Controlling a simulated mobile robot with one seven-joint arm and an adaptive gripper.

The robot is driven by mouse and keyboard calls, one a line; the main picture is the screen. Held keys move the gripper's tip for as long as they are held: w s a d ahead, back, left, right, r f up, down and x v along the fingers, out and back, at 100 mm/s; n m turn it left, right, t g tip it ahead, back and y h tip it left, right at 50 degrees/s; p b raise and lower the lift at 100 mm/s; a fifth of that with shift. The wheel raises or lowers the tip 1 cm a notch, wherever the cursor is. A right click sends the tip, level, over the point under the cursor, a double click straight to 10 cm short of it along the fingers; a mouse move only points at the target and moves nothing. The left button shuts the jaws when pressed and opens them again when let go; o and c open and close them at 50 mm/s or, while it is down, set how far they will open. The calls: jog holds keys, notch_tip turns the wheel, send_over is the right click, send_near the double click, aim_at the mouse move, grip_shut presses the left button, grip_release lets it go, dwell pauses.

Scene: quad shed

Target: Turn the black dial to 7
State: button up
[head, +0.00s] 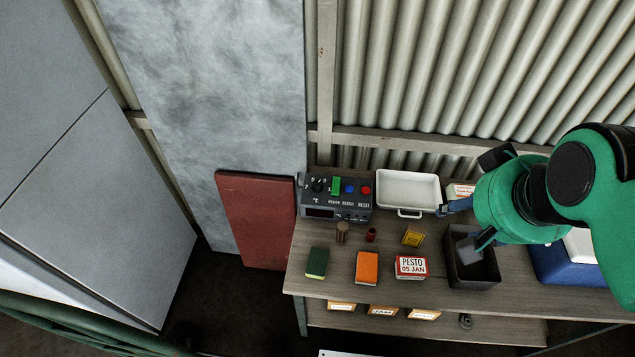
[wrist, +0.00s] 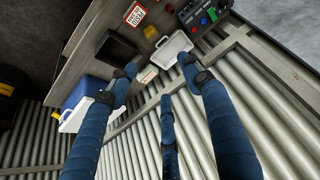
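The black dial (head: 317,186) is on the upper left of a dark grey control box (head: 346,212) at the back left of the wooden bench. White marks stand around it, too small to read, so its setting cannot be told. The box also has a green switch (head: 336,185), a blue button (head: 350,188), a red button (head: 366,190) and a dark display. In the wrist view the control box (wrist: 208,14) is at the top right. My gripper (head: 455,230) is open and empty, right of the box and apart from it, above the bench near the black bin.
A white tray (head: 408,188) stands between the box and my gripper. A black bin (head: 472,272) is below my gripper. A green sponge (head: 317,262), orange block (head: 367,267), pesto tub (head: 411,266) and yellow packet (head: 413,237) lie in front. A corrugated wall (head: 450,70) rises behind.

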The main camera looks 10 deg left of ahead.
jog(key=w+a+m+g, duration=0.25)
jog(key=w+a, duration=0.25)
jog(key=w, duration=0.8)
jog(key=m+g+p, duration=0.2)
jog(key=m+g, duration=0.1)
jog(key=m, duration=0.5)
send_over(318, 183)
notch_tip(318, 183, down, 27)
jog(key=shift+f, duration=0.1)
notch_tip(318, 183, down, 14)
jog(key=shift+r+b, duration=0.15)
jog(key=shift+b, duration=0.8)
